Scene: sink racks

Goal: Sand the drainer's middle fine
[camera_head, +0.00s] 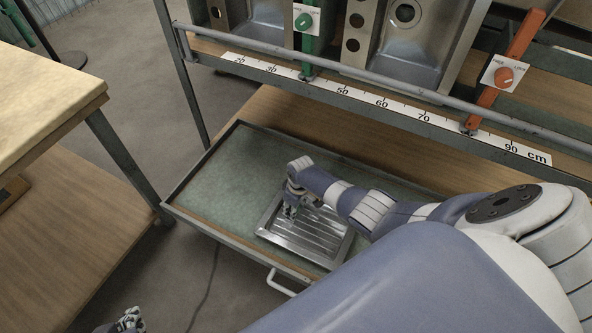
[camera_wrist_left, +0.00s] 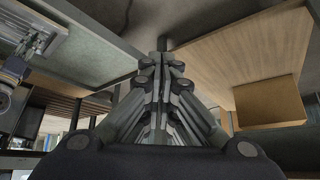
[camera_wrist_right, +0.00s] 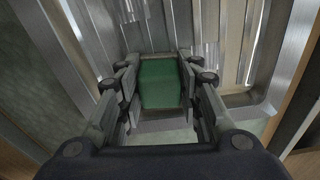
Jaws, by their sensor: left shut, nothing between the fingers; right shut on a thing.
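The metal drainer (camera_head: 330,240) with ribbed grooves lies in a pulled-out drawer (camera_head: 235,165) with a greenish lining. My right gripper (camera_head: 291,208) is over the drainer's left part and points down. In the right wrist view its fingers are shut on a green block (camera_wrist_right: 160,83), with the drainer's metal ribs (camera_wrist_right: 215,50) around it. Whether the block touches the metal I cannot tell. My left gripper (camera_head: 130,320) is at the bottom left of the head view, apart from the drainer. In the left wrist view its fingers (camera_wrist_left: 162,80) are together and empty.
A rack above the drawer carries steel sinks (camera_head: 420,45), a green upright (camera_head: 306,40) and an orange upright (camera_head: 505,65) with knobs, and a ruler strip (camera_head: 390,105). A wooden table (camera_head: 45,90) stands at left. The drawer's left part is clear.

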